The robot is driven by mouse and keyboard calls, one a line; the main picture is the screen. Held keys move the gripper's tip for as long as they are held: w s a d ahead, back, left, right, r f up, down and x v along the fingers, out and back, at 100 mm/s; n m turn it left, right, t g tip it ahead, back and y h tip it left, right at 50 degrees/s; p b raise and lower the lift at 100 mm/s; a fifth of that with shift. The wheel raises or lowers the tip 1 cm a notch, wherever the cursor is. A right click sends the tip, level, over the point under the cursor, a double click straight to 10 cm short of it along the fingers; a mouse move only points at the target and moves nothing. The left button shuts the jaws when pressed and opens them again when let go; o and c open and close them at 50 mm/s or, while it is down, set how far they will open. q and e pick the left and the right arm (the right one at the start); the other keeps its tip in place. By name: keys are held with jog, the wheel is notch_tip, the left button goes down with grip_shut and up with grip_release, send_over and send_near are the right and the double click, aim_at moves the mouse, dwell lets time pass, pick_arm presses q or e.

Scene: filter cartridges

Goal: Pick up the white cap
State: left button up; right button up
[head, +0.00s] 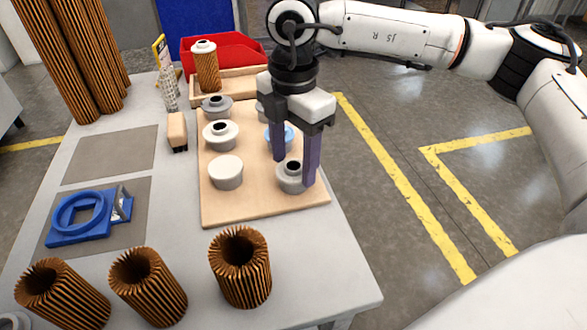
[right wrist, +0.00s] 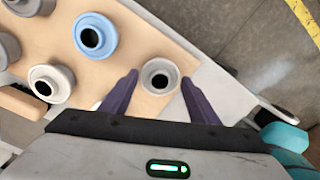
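A plain white cap (head: 226,173) with a closed top sits at the front left of the wooden board (head: 250,208). Another white cap (head: 221,134) with a dark centre hole sits behind it and shows in the right wrist view (right wrist: 50,82). My right gripper (head: 294,172) is open over the front right of the board. A light grey cap (right wrist: 159,76) with a dark hole lies between its fingertips in the right wrist view, with gaps on both sides. I cannot tell whether the fingertips reach down around it. My left gripper is not in view.
A blue cap (right wrist: 95,36) and a dark grey cap (head: 216,106) also sit on the board. Pleated brown filters (head: 240,268) stand along the table's front. A blue fixture (head: 80,218) lies at left; a red bin (head: 222,52) is at the back.

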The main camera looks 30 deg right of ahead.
jog(key=c, duration=0.6)
jog(key=shift+o, duration=0.2)
